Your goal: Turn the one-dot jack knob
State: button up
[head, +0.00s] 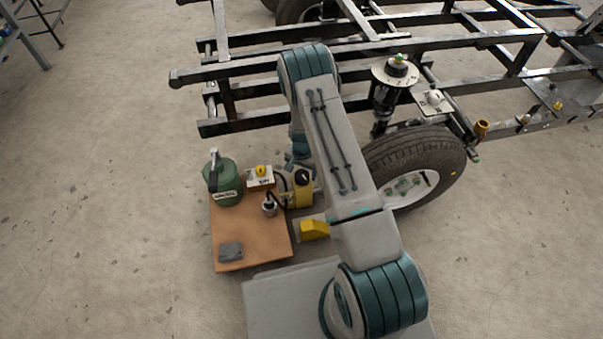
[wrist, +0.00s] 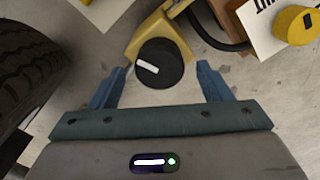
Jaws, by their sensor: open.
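A black round knob (wrist: 160,63) with a white bar mark sits on a yellow jack body in the wrist view. The bar runs slantwise. My gripper (wrist: 160,69) is open, with one blue finger on each side of this knob and a visible gap on both sides. In the head view the black knob (head: 303,176) tops the yellow jack (head: 301,194) at the board's right edge, and my arm partly hides my gripper. I cannot make out any dot marks on the knob.
A yellow knob on a white plate (head: 260,181) stands left of the jack; it shows at the wrist view's upper right (wrist: 297,22). A green canister (head: 226,184) stands on the brown board (head: 250,240). A tyre (head: 415,155) and the black frame (head: 390,45) are close by.

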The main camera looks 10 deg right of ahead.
aim_at(302, 175)
notch_tip(302, 175, up, 11)
jog(key=p, duration=0.3)
notch_tip(302, 175, down, 13)
jog(key=n+b, duration=0.3)
jog(key=n, duration=0.3)
jog(key=n+b, duration=0.3)
jog(key=n, duration=0.4)
jog(key=shift+w+a+f, duration=0.1)
jog(key=shift+f, duration=0.1)
